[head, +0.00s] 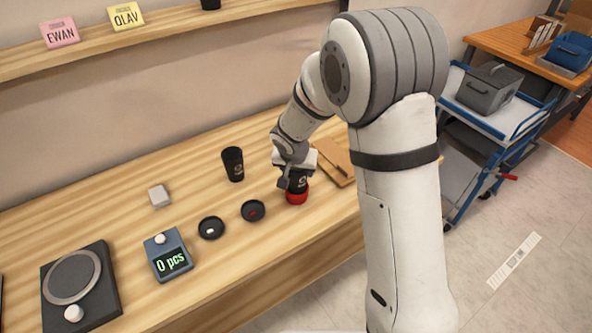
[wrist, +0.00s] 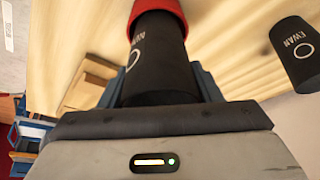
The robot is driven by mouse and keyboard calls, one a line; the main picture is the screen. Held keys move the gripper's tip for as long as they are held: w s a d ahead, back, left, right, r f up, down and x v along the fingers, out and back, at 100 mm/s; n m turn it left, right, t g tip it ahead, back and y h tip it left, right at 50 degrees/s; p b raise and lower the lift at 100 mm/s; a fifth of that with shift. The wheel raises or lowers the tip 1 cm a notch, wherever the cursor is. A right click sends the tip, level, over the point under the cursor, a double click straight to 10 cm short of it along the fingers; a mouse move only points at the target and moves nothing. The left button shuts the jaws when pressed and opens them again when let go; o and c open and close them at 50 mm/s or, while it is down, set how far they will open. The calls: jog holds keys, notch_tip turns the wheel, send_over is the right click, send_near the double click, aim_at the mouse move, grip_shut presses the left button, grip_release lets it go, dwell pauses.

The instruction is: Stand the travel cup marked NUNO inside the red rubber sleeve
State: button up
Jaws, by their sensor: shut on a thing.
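My gripper (head: 293,178) is shut on a black travel cup (head: 298,184), which stands upright in its grasp. In the wrist view the held cup (wrist: 158,55) has a white ring mark and partly readable lettering that looks like NUNO. The red rubber sleeve (head: 297,197) is on the bench directly below my gripper. In the wrist view the red sleeve (wrist: 165,8) appears around the cup's lower end. How deep the cup sits in it is hidden. A second black cup (head: 233,164) stands upright to the left; the wrist view shows it marked EWAN (wrist: 294,50).
Two dark round lids (head: 211,228) (head: 253,210) lie left of the sleeve. A counter reading 0 pcs (head: 169,256), a small pale block (head: 159,196) and a dark turntable device (head: 78,285) are farther left. A wooden board (head: 336,160) lies just right of my gripper.

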jog(key=shift+f+b, duration=1.55)
jog(key=shift+b, duration=0.35)
jog(key=o, duration=0.7)
jog(key=shift+o, duration=0.8)
jog(key=shift+o, duration=1.3)
notch_tip(320, 180, up, 8)
jog(key=p, duration=0.4)
jog(key=shift+p, duration=0.35)
